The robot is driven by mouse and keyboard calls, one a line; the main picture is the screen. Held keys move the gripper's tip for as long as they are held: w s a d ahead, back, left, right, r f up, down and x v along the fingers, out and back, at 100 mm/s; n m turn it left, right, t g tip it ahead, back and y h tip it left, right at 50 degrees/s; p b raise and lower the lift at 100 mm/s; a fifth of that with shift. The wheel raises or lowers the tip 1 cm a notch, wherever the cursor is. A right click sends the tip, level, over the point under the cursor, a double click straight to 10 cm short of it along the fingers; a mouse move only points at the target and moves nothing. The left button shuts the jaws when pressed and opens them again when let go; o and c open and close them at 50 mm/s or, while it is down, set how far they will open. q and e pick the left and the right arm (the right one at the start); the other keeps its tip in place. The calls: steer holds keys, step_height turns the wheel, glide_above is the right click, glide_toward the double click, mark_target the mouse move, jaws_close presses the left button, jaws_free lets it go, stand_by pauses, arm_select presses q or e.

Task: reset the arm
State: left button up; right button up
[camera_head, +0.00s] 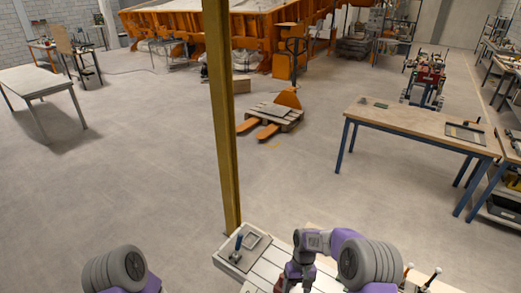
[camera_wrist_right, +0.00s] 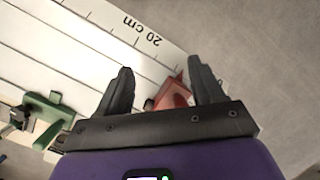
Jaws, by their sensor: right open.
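My right arm (camera_head: 340,250) reaches over a pale slatted bench at the bottom of the head view. Its gripper's fingers are hard to make out there. In the right wrist view my right gripper (camera_wrist_right: 163,82) is open, with two dark fingers well apart. A red block-like part (camera_wrist_right: 173,94) shows in the gap between the fingers, and I cannot tell if it touches them. Nothing is clearly held. Of my left arm (camera_head: 120,270), only a rounded grey and purple part shows at the lower left. Its gripper is out of view.
The pale slatted board (camera_wrist_right: 60,45) carries a scale marked 20 cm. A green clamp-like part (camera_wrist_right: 45,115) lies on its left. A yellow post (camera_head: 222,120) rises beside the bench, near a lever box (camera_head: 237,255). A wooden table (camera_head: 420,122) stands right; open floor lies left.

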steer(key=s+a+f+m+t+y, duration=0.15)
steer(key=s+f, duration=0.35)
steer(key=s, duration=0.5)
steer(key=s+a+f+m+t+y, duration=0.1)
steer(key=s+f+m+t+y, duration=0.2)
steer(key=s, duration=0.8)
arm_select(q)
step_height(320, 180, down, 18)
steer(key=b, duration=1.8)
steer(key=shift+s, duration=0.25)
arm_select(e)
step_height(320, 180, down, 19)
steer(key=h, duration=0.1)
steer(key=shift+d+f+g+h, duration=0.1)
steer(key=shift+g+h, duration=0.15)
